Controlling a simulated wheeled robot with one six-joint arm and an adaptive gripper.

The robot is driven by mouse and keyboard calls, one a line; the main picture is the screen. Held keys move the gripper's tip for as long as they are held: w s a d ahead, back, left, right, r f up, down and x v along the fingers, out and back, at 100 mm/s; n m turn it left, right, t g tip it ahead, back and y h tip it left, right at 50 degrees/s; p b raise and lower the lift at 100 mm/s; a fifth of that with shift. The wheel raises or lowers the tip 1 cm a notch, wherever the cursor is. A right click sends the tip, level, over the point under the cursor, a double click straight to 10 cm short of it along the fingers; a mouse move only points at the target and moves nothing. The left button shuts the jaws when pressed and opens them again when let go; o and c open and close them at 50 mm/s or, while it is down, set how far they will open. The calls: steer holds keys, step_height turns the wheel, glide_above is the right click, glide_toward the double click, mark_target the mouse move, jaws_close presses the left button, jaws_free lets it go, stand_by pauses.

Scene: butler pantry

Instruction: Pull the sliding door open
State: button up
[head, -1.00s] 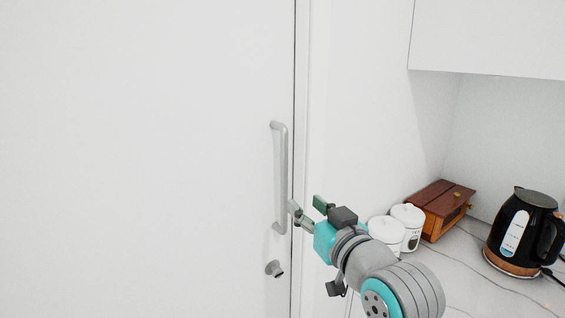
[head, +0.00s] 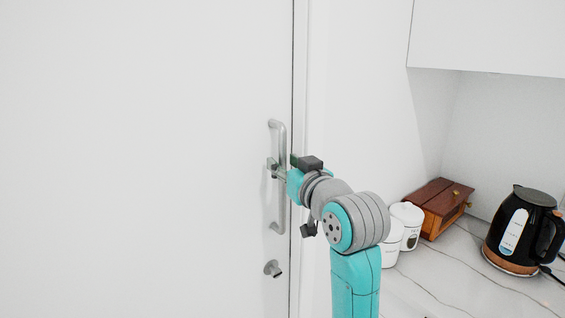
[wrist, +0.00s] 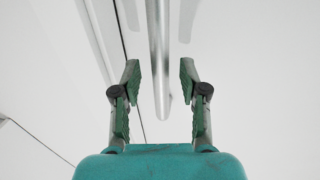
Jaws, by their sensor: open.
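The white sliding door (head: 140,160) fills the left of the head view and looks shut against its frame. Its upright grey bar handle (head: 282,138) is near the door's right edge. My gripper (head: 274,170) is at the middle of the handle, reaching in from the right. A round lock knob (head: 272,268) sits below the handle.
A marble counter (head: 440,290) on the right holds white canisters (head: 407,215), a wooden box (head: 437,205) and a black kettle (head: 522,232). A white cabinet (head: 490,38) hangs above. The space before the door's left part is clear.

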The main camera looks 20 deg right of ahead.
steer(key=shift+w+a, duration=0.1)
steer(key=shift+w, duration=0.65)
jaws_close()
